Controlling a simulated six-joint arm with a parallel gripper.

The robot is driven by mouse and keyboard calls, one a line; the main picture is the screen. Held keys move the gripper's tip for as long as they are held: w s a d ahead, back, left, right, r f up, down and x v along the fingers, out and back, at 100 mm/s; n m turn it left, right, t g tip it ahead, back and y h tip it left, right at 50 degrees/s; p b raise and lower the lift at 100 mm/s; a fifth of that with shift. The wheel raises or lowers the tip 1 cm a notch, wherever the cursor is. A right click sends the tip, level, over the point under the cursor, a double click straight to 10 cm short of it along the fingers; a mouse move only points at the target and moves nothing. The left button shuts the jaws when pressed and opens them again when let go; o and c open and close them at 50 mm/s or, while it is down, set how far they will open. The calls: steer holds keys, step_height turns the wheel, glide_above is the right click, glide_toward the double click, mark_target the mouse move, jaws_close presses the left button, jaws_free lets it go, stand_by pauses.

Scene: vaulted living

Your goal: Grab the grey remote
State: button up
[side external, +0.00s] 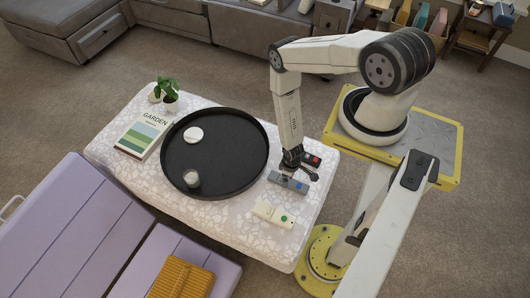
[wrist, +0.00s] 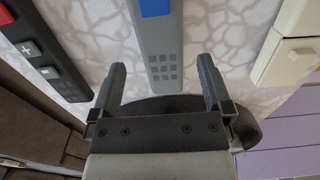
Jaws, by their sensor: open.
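The grey remote (side external: 288,181) lies on the white patterned table near my arm. In the wrist view the grey remote (wrist: 164,60) is a long bar with a blue patch and a grid of small buttons, its near end pointing toward my gripper. My gripper (side external: 303,171) is just above it, pointing down. In the wrist view my gripper (wrist: 157,82) has its two fingers wide apart, one on each side of the remote's near end, with nothing held between them.
A black remote (side external: 311,160) with a red patch lies beside it, also in the wrist view (wrist: 50,60). A cream remote (side external: 272,214) lies on the other side. A black round tray (side external: 226,189) holds a candle (side external: 192,178) and a white disc (side external: 193,135).

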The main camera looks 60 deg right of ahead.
steer(key=shift+f, duration=1.75)
steer(key=c, duration=1.3)
steer(key=shift+r, duration=0.2)
